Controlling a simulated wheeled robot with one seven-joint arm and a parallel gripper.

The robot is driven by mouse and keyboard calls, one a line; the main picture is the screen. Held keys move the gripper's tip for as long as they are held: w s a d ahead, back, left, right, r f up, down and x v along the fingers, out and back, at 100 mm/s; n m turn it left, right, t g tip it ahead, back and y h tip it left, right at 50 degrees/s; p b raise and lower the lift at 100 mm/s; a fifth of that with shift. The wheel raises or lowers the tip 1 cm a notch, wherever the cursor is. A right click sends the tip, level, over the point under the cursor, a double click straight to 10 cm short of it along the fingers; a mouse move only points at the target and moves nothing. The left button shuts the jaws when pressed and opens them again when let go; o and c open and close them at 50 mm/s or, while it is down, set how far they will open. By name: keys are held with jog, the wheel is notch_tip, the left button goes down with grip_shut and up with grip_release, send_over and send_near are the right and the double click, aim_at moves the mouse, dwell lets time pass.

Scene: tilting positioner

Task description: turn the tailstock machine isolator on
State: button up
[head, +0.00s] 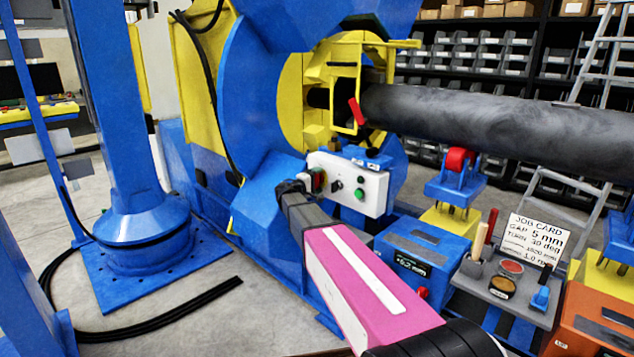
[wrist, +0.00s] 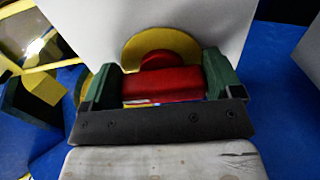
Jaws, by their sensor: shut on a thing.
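The isolator is a red handle (wrist: 162,86) on a yellow round plate (wrist: 150,50), fixed to a white control box (head: 362,188) on the blue machine. The handle's bar lies across the picture between the fingers. Its on and off marks are not readable, and its lower part is hidden by my gripper.
The control box also carries a green button (head: 359,194) and other small controls. A blue unit with a display (head: 412,262) stands to the right of my arm. A tool tray (head: 510,290) with a job card (head: 535,242) lies farther right. A large dark pipe (head: 500,125) spans above.

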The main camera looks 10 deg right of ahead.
dwell(0.3)
jog(key=o, duration=0.7)
jog(key=shift+o, duration=0.2)
jog(key=shift+a, duration=0.1)
jog(key=v, duration=1)
jog(key=shift+s+a, duration=0.25)
jog(key=shift+f, duration=0.1)
